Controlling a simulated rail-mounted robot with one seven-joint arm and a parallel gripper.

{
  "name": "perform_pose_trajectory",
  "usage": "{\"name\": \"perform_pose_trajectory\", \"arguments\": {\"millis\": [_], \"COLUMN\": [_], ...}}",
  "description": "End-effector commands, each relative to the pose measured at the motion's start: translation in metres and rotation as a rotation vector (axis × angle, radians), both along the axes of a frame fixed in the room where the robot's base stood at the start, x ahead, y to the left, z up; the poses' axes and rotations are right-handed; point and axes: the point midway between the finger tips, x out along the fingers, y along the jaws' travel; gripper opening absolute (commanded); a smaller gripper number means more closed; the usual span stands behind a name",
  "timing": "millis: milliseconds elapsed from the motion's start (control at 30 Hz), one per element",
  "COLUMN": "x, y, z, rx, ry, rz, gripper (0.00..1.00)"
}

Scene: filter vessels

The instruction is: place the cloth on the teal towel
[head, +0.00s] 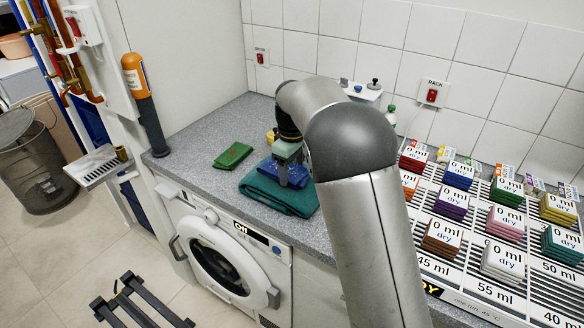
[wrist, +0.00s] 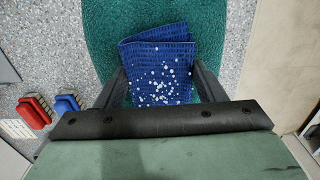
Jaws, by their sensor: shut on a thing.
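A folded blue cloth (head: 298,181) is at the teal towel (head: 272,200) on the grey counter. In the wrist view the cloth (wrist: 158,58) shows white spots on its near half, and the teal towel (wrist: 104,25) spreads out beneath it. My gripper (head: 285,180) points down over the towel. In the wrist view the fingers of my gripper (wrist: 161,82) stand at the left and right sides of the cloth, shut on it. The cloth looks on or just above the towel; I cannot tell if it bears its full weight there.
A green folded cloth (head: 233,155) lies left of the towel. A red brush (wrist: 34,110) and a blue brush (wrist: 67,103) show in the wrist view. A rack (head: 470,262) of labelled, coloured stacks is at the right. The washing machine (head: 225,262) is under the counter.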

Motion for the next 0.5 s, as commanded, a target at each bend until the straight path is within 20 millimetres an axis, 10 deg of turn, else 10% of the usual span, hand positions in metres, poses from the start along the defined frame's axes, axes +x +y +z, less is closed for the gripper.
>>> {"name": "perform_pose_trajectory", "arguments": {"millis": [267, 300, 333, 500], "x": [-0.0002, -0.0001, -0.0001, -0.0002], "y": [0.0002, 0.0003, 0.0003, 0.0002], "z": [-0.0044, -0.0031, -0.0029, -0.0028], "rx": [0.000, 0.001, 0.000, 0.000], "ry": [0.000, -0.001, 0.000, 0.000], "rz": [0.001, 0.001, 0.001, 0.001], "gripper": [0.39, 0.74, 0.83, 0.85]}}
